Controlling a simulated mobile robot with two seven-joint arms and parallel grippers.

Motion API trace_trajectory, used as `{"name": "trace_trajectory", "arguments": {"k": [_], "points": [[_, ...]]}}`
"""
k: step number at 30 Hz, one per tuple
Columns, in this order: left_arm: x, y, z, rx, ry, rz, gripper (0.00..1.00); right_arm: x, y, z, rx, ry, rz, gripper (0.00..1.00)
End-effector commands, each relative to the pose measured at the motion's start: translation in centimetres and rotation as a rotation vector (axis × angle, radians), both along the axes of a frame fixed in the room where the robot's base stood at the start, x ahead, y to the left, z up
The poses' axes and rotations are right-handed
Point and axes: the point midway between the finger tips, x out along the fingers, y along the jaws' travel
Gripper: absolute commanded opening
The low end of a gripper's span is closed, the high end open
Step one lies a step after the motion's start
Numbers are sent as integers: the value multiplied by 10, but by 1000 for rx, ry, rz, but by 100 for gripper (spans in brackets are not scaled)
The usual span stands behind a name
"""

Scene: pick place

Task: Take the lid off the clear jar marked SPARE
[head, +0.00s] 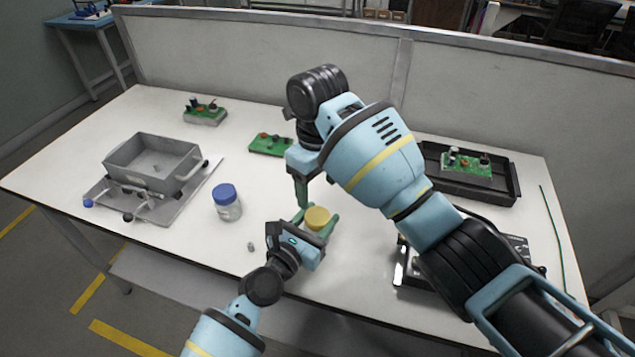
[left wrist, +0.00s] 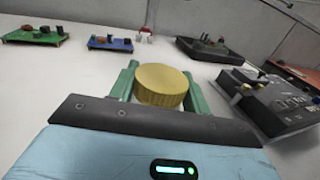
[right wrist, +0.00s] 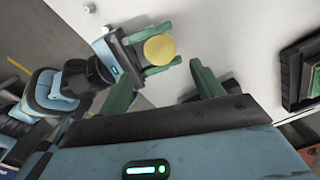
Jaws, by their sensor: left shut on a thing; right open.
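A jar with a yellow lid (head: 317,217) stands near the table's front middle; the lid also shows in the left wrist view (left wrist: 162,85) and right wrist view (right wrist: 159,49). My left gripper (head: 315,223) is shut on this jar, a finger on each side, just below the lid. A second clear jar (head: 228,209) with a blue lid (head: 224,193) stands to the left, upright and untouched. I cannot read a SPARE mark on either jar. My right gripper (right wrist: 165,88) is open and empty, above and behind the yellow-lidded jar, partly hidden by its own arm in the head view.
A grey bin (head: 152,163) on a plate stands at left. Green circuit boards (head: 205,112) (head: 268,145) lie at the back. A black tray (head: 505,187) with a board is at right, and a dark device (head: 409,265) sits near the front right, partly behind my right arm.

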Motion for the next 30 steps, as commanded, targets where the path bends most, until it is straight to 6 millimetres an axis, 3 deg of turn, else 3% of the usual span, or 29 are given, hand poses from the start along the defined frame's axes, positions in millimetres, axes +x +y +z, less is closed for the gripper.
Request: {"name": "trace_trajectory", "arguments": {"k": [8, 21, 30], "points": [[0, 0, 0, -1, -1, 0, 0, 0, 2, -15, 6, 1, 3, 66], [0, 0, 0, -1, -1, 0, 0, 0, 0, -70, -1, 1, 3, 66], [0, 0, 0, -1, -1, 0, 0, 0, 0, -80, 1, -1, 2, 66]]}}
